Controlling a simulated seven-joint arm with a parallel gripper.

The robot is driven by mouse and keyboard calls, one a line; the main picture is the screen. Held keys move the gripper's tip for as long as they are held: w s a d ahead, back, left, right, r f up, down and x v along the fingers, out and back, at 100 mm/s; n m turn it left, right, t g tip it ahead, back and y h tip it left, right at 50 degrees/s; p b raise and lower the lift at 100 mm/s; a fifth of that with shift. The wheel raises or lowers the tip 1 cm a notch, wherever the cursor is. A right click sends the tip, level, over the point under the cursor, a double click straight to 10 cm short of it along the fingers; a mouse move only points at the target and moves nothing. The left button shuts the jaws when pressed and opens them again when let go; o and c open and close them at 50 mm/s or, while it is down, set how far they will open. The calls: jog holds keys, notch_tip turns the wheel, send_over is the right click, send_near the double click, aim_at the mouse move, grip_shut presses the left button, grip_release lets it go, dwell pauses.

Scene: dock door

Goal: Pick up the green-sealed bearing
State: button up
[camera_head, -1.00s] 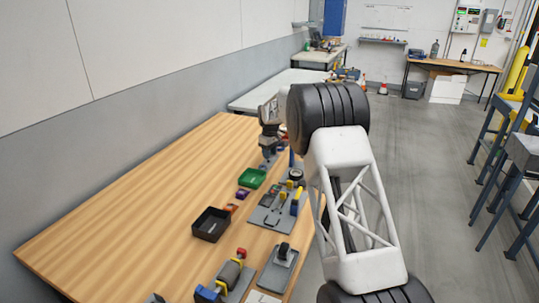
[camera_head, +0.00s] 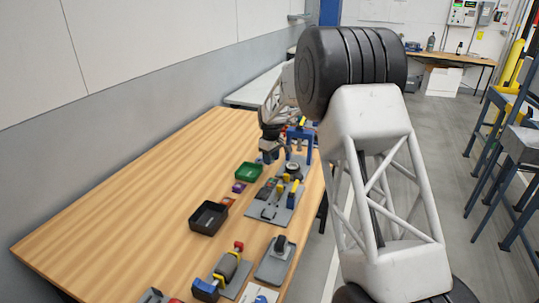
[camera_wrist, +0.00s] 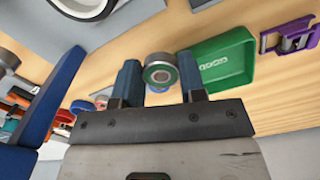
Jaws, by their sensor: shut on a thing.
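The green-sealed bearing (camera_wrist: 160,73) is a small steel ring with a green face around a dark bore. In the wrist view it sits between the two blue-grey fingertips of my gripper (camera_wrist: 161,76), which is shut on it. In the head view my gripper (camera_head: 268,150) is over the far part of the wooden table, close to the blue press frame. The bearing cannot be made out there. How far it is above the table is hard to tell.
A green tray (camera_wrist: 222,60) lies just right of my gripper in the wrist view, with a purple part (camera_wrist: 290,37) beyond it. A blue press frame (camera_head: 309,146) stands close by. A black bin (camera_head: 208,218) is nearer. The table's left side (camera_head: 110,215) is clear.

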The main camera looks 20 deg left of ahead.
jog(key=shift+s+d+r, duration=0.1)
jog(key=shift+s+d, duration=0.35)
jog(key=shift+s, duration=0.25)
jog(key=shift+s+d+r, duration=0.1)
jog(key=shift+s+d, duration=0.35)
jog(key=shift+s, duration=0.25)
